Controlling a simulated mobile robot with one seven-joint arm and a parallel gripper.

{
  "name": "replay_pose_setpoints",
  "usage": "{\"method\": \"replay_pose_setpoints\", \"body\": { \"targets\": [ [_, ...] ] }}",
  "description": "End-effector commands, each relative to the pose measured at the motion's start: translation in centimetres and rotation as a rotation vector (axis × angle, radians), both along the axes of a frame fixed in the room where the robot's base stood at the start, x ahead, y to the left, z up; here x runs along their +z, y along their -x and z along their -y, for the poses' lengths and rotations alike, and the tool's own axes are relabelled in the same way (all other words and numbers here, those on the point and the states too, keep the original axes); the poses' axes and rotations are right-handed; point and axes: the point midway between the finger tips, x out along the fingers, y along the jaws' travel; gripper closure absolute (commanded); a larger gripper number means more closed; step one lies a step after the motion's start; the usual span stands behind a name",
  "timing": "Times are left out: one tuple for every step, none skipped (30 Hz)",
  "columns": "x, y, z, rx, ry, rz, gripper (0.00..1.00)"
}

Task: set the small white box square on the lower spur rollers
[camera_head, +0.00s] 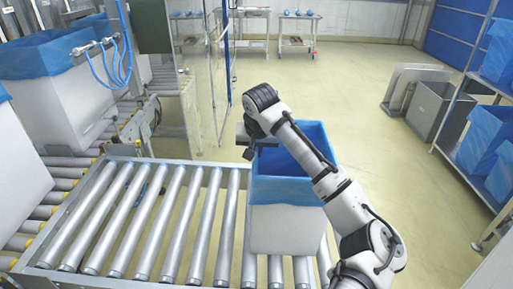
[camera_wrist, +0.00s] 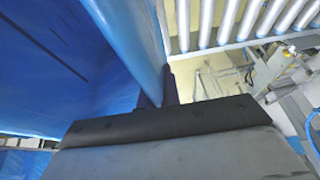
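The small white box (camera_head: 285,228), with a blue liner (camera_head: 288,190) folded over its rim, is over the right part of the lower spur rollers (camera_head: 197,225). It looks upright; whether its base rests fully on the rollers cannot be told. My gripper (camera_head: 248,152) is at the far left of the box's rim. In the wrist view, the dark fingers of my gripper (camera_wrist: 157,95) stand on either side of the blue-covered rim (camera_wrist: 128,40) and look closed on it. The fingertips are partly hidden by the liner.
Larger white boxes with blue liners (camera_head: 75,110) stand on the main conveyor at left. A frame rail (camera_head: 75,215) borders the spur's left side. Several spur rollers left of the box are bare.

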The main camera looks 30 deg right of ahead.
Motion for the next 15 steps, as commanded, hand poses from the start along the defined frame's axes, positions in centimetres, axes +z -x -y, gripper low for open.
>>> {"method": "replay_pose_setpoints", "body": {
  "targets": [
    [-0.06,-0.02,0.00,0.001,0.001,0.002,1.00],
    [-0.08,-0.02,-0.01,0.001,0.001,0.002,1.00],
    [-0.08,-0.02,-0.01,0.001,0.001,0.002,1.00],
    [-0.07,-0.01,-0.01,0.001,0.001,0.002,1.00],
    [-0.05,-0.02,-0.01,0.001,0.001,0.002,1.00],
    [-0.05,-0.02,-0.01,0.001,0.001,0.002,1.00],
    [-0.05,-0.02,-0.01,0.001,0.001,0.002,1.00],
    [-0.05,-0.02,-0.01,0.001,0.001,0.002,1.00],
    [-0.05,-0.02,-0.01,0.001,0.001,0.002,1.00],
    [-0.04,-0.01,-0.01,0.001,0.001,0.002,1.00],
    [-0.05,-0.02,-0.01,0.001,0.001,0.002,1.00],
    [-0.05,-0.02,-0.01,0.001,0.001,0.002,1.00],
    [-0.05,-0.02,-0.01,0.001,0.001,0.002,1.00],
    [-0.05,-0.02,-0.01,0.001,0.001,0.002,1.00],
    [-0.05,-0.02,-0.01,0.001,0.001,0.002,0.93]
  ]
}}
